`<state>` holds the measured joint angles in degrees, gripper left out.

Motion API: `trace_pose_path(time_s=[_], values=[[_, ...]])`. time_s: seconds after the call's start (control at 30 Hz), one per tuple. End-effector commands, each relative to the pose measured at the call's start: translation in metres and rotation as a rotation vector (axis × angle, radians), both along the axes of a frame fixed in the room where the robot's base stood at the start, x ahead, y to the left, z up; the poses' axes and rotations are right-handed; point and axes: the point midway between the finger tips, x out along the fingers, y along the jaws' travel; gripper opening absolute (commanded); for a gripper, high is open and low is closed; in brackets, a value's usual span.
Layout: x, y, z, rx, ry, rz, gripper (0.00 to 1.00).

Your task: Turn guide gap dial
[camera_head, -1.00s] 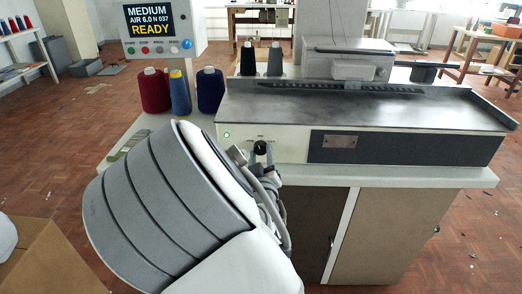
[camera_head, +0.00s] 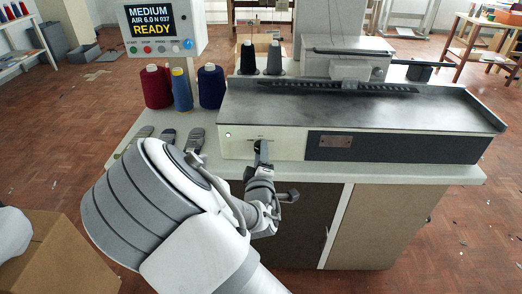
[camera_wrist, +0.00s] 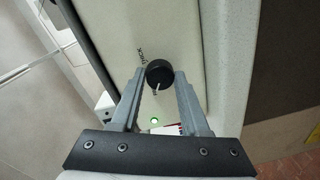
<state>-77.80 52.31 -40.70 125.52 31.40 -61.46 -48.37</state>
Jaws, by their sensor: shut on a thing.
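The guide gap dial is a small black round knob (camera_wrist: 159,75) with a light pointer line, on the cream front panel (camera_wrist: 150,30) of the machine. In the wrist view my gripper (camera_wrist: 159,78) is shut on the knob, one finger on each side of it. Small lettering beside the dial is partly readable, with "THICK" near its upper left. In the head view my gripper (camera_head: 260,158) reaches the panel from the front and mostly covers the dial. A green light (camera_head: 228,135) glows left of the dial and also shows in the wrist view (camera_wrist: 154,121).
A display (camera_head: 160,30) reads "MEDIUM AIR 6.0 N 037 READY". Red, blue and navy yarn cones (camera_head: 211,87) stand left of the machine. Several grey items (camera_head: 168,137) lie on the table's left end. A cardboard box (camera_head: 60,255) stands at lower left.

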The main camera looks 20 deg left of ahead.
Motion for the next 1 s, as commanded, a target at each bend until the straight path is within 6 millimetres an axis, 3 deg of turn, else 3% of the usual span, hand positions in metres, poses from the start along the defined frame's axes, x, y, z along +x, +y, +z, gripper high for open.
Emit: trace_pose_path(time_s=[0.6,0.63,0.7,0.8,1.0], values=[[0.0007,0.0008,0.0016,-0.041,-0.014,0.001,0.00],[0.0008,0.0008,0.0017,-0.041,-0.014,0.001,0.49],[0.0007,0.0007,0.0015,-0.041,-0.014,0.000,0.61],[0.0005,0.0006,0.0012,-0.040,-0.013,0.001,0.75],[0.0003,0.0003,0.0006,-0.040,-0.011,0.000,0.75]])
